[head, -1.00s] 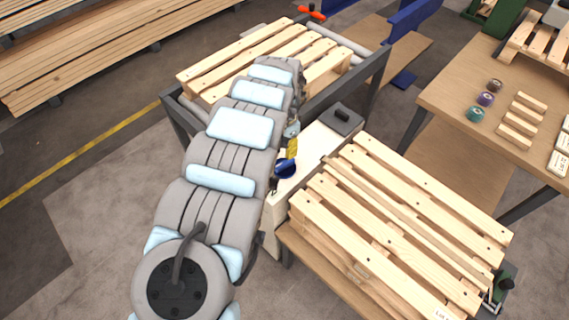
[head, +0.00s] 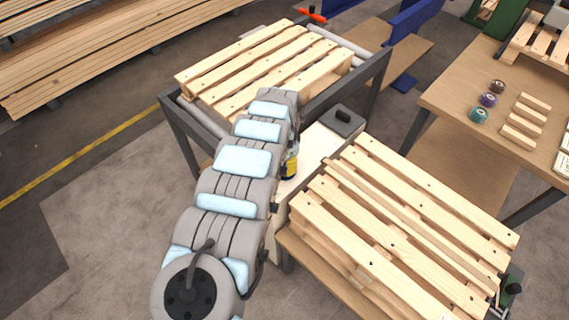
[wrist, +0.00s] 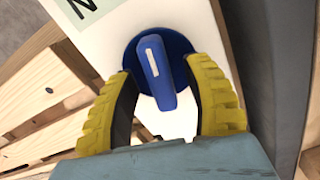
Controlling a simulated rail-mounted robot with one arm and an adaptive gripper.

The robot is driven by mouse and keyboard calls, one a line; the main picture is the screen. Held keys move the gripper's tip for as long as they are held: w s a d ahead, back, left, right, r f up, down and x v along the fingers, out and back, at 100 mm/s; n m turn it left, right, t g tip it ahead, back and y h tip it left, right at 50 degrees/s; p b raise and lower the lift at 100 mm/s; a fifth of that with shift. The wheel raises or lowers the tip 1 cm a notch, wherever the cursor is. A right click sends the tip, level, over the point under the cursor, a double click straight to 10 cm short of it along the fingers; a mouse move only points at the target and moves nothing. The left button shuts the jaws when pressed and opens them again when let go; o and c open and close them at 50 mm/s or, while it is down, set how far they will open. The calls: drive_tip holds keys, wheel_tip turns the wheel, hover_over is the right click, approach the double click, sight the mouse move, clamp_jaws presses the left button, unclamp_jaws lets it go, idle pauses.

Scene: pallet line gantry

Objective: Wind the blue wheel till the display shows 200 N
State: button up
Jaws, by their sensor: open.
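The blue wheel (wrist: 183,47) shows in the wrist view on a white panel (wrist: 98,34). It is a round disc with a raised blue bar across it, and the bar carries a white mark. My gripper (wrist: 163,85) is open, with one yellow-and-black finger on each side of the bar's lower part. I cannot tell whether the fingers touch the wheel. In the head view my arm hides the wheel, and only a bit of a yellow finger (head: 289,168) shows. In the wrist view a pale green patch with a letter N (wrist: 86,5) is cut off at the top; no number is readable.
A wooden pallet (head: 400,225) lies on the low table at right, close to the white cabinet (head: 310,150). Another pallet (head: 262,65) lies on the roller frame behind my arm. A dark box (head: 343,120) sits on the cabinet. A workbench (head: 450,95) stands at right.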

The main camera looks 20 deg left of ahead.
clamp_jaws()
drive_tip(key=shift+d+r+m+p, duration=0.1)
drive_tip(key=shift+m+p, duration=0.7)
drive_tip(key=shift+p, duration=0.15)
drive_tip(key=shift+m+p, duration=0.5)
drive_tip(key=shift+m, duration=0.8)
unclamp_jaws()
